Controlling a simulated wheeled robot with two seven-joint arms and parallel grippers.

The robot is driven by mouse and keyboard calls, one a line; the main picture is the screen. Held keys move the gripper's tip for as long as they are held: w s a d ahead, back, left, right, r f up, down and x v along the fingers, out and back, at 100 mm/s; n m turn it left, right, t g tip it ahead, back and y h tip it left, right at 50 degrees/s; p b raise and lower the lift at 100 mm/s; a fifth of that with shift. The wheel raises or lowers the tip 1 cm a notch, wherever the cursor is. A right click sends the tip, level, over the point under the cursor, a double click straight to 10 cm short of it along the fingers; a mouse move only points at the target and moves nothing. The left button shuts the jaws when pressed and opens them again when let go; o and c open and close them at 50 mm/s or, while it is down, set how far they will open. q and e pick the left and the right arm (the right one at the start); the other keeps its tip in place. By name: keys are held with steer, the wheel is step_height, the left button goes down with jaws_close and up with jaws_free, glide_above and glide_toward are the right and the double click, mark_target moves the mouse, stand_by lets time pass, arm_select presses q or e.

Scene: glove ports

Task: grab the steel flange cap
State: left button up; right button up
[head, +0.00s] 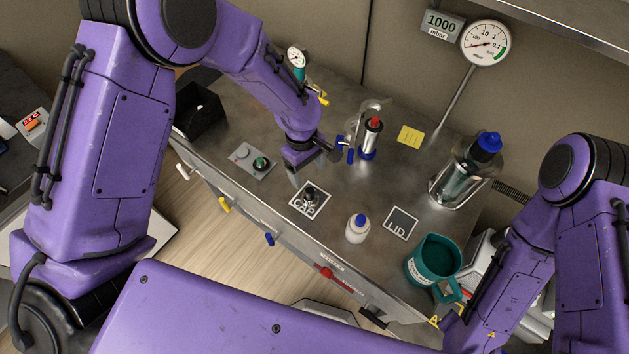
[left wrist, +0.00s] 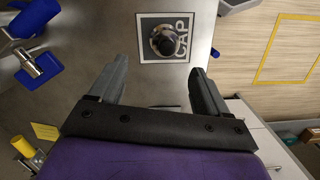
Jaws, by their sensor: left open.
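The steel flange cap (head: 311,196) is a small round metal piece with a dark knob. It stands on the dark, white-edged square marked CAP (head: 298,205) on the steel bench. In the left wrist view the cap (left wrist: 163,41) lies beyond the fingertips, roughly centred between them. My left gripper (head: 304,172) is above and just behind the cap in the head view, pointing down. Its grey fingers (left wrist: 158,72) are spread apart with nothing between them. My right arm shows at the right, but its gripper is out of view.
A white bottle with a blue top (head: 358,228) and the LID square (head: 401,223) are right of the cap. A red-topped cylinder (head: 371,138) stands behind. A teal mug (head: 433,260) and glass vessel (head: 464,170) are further right. A button box (head: 253,161) is left.

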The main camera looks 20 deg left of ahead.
mark_target(310, 190)
arm_select(q)
steer(key=f+p, duration=0.1)
steer(key=f, duration=0.2)
steer(key=s+f, duration=0.1)
steer(key=f, duration=0.2)
steer(key=d+f+p, duration=0.1)
steer(key=f, duration=0.2)
steer(key=shift+s+p, duration=0.3)
steer(key=shift+s, duration=0.05)
steer(key=shift+d+f, duration=0.1)
steer(key=shift+f, duration=0.1)
steer(key=c, duration=1.2)
